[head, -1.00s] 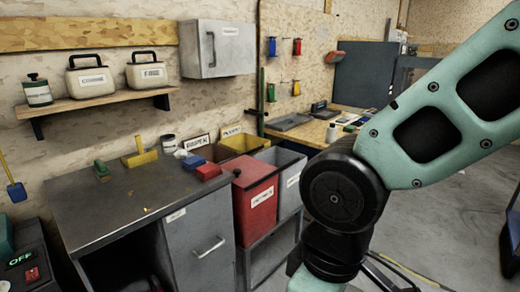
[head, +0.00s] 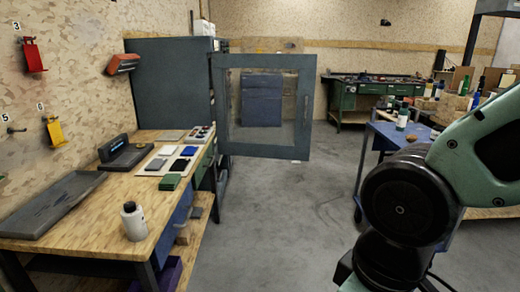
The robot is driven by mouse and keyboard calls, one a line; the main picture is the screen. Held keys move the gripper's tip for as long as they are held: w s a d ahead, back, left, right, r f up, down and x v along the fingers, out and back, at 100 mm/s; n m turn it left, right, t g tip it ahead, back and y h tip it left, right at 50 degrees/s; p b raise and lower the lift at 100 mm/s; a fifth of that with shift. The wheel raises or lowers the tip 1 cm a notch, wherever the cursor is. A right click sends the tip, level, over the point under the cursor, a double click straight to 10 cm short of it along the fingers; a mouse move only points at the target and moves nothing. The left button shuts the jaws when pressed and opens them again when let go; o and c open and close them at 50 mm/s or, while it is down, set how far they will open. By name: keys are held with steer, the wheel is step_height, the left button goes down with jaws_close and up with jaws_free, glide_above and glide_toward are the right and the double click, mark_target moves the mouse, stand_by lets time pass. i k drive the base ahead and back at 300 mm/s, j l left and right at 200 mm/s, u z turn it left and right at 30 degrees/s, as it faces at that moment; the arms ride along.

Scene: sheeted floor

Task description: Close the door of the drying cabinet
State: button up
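The drying cabinet (head: 165,85) is a tall dark blue-grey box against the back left wall, behind the wooden workbench. Its door (head: 264,150) has a blue-grey frame around a clear pane. The door stands open, swung out to the right of the cabinet. A vertical handle shows on the door's right side. The cabinet's inside is hidden from this angle. My arm is at the lower right, well apart from the door. My gripper is outside the picture.
The workbench (head: 85,224) on the left carries a grey tray (head: 48,205), a white bottle (head: 133,222) and small flat items. A blue cart (head: 378,160) stands at the right. Grey floor (head: 290,210) lies clear between them. A green bench (head: 372,92) stands at the back.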

mark_target(307, 63)
steer(key=i+l, duration=0.15)
steer(key=i, duration=0.25)
steer(key=i+l, duration=0.15)
steer(key=i, duration=0.3)
steer(key=i+l, duration=0.1)
steer(key=i, duration=0.3)
steer(key=i+l+u, duration=0.4)
steer(key=i, duration=0.2)
steer(key=i+l+u, duration=0.25)
steer(key=i, duration=0.2)
steer(key=i+l+u, duration=0.25)
steer(key=i+l, duration=0.15)
